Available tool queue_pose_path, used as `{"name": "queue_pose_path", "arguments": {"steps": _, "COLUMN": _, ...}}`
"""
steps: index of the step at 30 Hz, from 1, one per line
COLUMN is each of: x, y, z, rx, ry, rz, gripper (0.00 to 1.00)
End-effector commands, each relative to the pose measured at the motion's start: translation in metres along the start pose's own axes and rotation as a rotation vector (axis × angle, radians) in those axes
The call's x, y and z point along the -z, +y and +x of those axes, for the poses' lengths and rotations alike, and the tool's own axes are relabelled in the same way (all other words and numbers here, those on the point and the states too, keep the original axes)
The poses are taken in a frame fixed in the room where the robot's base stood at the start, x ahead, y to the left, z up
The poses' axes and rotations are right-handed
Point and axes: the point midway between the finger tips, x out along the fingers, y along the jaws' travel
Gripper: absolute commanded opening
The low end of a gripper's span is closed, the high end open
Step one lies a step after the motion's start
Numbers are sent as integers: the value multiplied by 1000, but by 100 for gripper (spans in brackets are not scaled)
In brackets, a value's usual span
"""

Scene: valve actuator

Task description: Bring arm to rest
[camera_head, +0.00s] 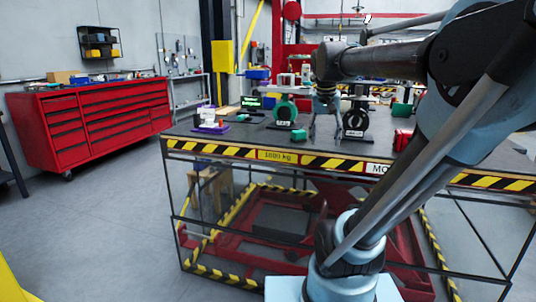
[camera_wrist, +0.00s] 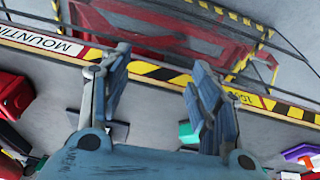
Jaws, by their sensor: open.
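My arm comes in from the right of the head view, and my gripper (camera_head: 325,132) hangs fingers down over the front part of the lift table (camera_head: 205,149). In the wrist view my gripper (camera_wrist: 155,68) has its two blue fingers spread apart. The gripper is open and empty. In the head view it stands between a green round part (camera_head: 285,110) and a black round part (camera_head: 355,121). I cannot tell its exact height above the table top.
Green blocks (camera_head: 299,135), a purple-based part (camera_head: 210,122) and a red box (camera_head: 402,139) lie on the table. A red tool cabinet (camera_head: 92,118) stands at the left wall. The grey floor (camera_head: 95,225) at the left is clear.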

Motion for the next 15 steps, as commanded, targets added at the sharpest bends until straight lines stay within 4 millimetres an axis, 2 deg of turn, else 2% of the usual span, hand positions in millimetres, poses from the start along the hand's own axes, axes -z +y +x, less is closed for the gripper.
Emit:
{"name": "queue_pose_path", "arguments": {"steps": 1, "x": -20, "y": 4, "z": 17, "rx": 7, "ry": -5, "rz": -20, "gripper": 57}}
{"name": "queue_pose_path", "arguments": {"steps": 9, "x": -119, "y": 20, "z": 106, "rx": 53, "ry": -27, "rz": -153, "gripper": 57}}
{"name": "queue_pose_path", "arguments": {"steps": 15, "x": -177, "y": 26, "z": 162, "rx": 83, "ry": -36, "rz": -233, "gripper": 57}}
